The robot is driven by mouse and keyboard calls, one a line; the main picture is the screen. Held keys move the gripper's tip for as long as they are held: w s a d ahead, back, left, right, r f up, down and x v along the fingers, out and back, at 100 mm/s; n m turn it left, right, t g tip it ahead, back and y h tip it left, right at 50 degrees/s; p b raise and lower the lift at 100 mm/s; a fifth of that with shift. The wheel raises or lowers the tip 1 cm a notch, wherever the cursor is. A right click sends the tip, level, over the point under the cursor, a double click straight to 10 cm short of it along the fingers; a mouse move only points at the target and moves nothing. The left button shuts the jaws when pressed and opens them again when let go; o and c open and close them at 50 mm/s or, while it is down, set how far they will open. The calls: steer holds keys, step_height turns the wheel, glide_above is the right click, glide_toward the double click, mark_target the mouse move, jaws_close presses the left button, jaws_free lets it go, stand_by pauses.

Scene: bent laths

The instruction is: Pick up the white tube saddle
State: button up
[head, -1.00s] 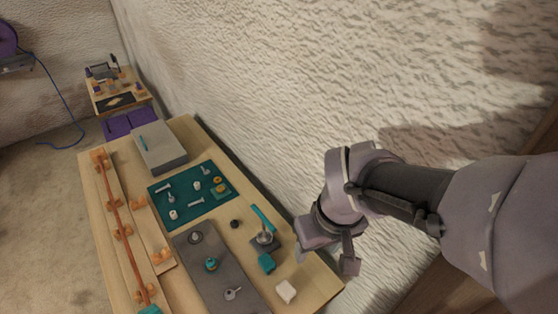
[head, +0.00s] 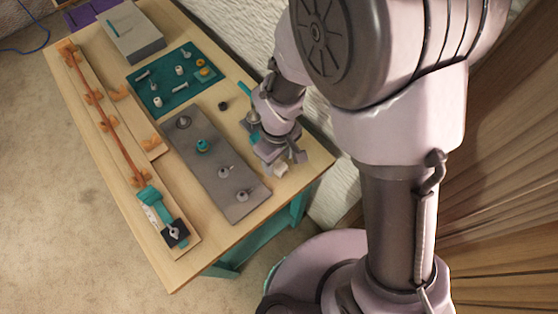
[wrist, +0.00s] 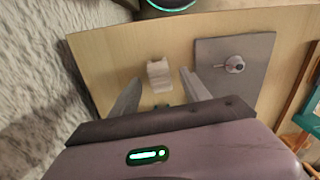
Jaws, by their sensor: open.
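The white tube saddle (head: 280,169) is a small white block on the wooden table near its right corner, partly hidden by my gripper in the head view. In the wrist view the saddle (wrist: 159,74) stands on bare wood, with a notched shape. My gripper (head: 281,158) is above and beside it. In the wrist view my gripper (wrist: 160,79) is open, with one finger on each side of the saddle and a gap on both sides. I cannot tell the exact height of the fingertips over the table.
A grey mat (head: 218,172) with several small fittings lies close to the saddle. A teal mat (head: 165,88) with small parts is farther back. A long board (head: 110,135) with a bent lath in orange clips runs along the left. The textured wall stands behind the table.

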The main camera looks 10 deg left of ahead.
step_height(320, 180, down, 3)
steer(key=shift+r, duration=0.25)
jaws_close()
